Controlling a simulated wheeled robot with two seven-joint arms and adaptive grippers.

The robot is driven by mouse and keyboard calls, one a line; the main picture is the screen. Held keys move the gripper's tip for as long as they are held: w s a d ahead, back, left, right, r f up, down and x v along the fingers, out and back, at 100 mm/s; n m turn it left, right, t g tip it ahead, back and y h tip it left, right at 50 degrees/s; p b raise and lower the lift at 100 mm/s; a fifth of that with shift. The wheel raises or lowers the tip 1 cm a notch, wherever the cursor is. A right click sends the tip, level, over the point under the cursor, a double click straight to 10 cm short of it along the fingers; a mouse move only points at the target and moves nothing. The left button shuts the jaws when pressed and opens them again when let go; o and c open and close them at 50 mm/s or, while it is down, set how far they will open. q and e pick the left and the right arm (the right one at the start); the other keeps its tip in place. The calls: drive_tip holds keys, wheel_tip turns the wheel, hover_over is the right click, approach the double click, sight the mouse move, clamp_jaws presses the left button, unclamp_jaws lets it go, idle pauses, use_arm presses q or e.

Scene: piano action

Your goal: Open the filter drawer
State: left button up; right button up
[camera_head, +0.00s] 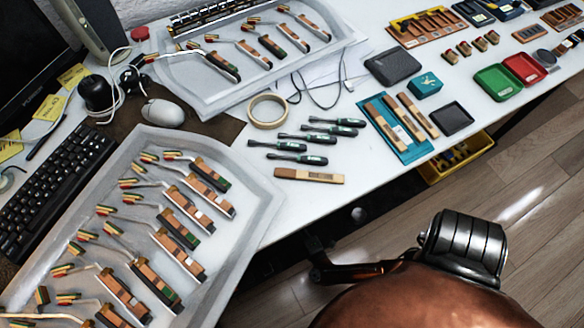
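I cannot make out a filter drawer in this view. A yellow open bin (485,143) with small dark parts in it shows below the table's edge at the right; I cannot tell whether it is a drawer. A rounded copper-brown shape (420,302) with a dark ribbed metal piece (463,243) fills the bottom right; what it is cannot be told. Neither of my grippers can be made out.
A white table holds two grey trays (262,205) of piano action parts, several green-handled tools (297,158), a tape roll (267,111), a keyboard (58,190), and a mouse (163,113). Open wooden floor (510,215) lies at the right.

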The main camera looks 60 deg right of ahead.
drive_tip(key=shift+w+a, duration=0.1)
drive_tip(key=shift+c, duration=0.4)
drive_tip(key=shift+a, duration=0.1)
clamp_jaws()
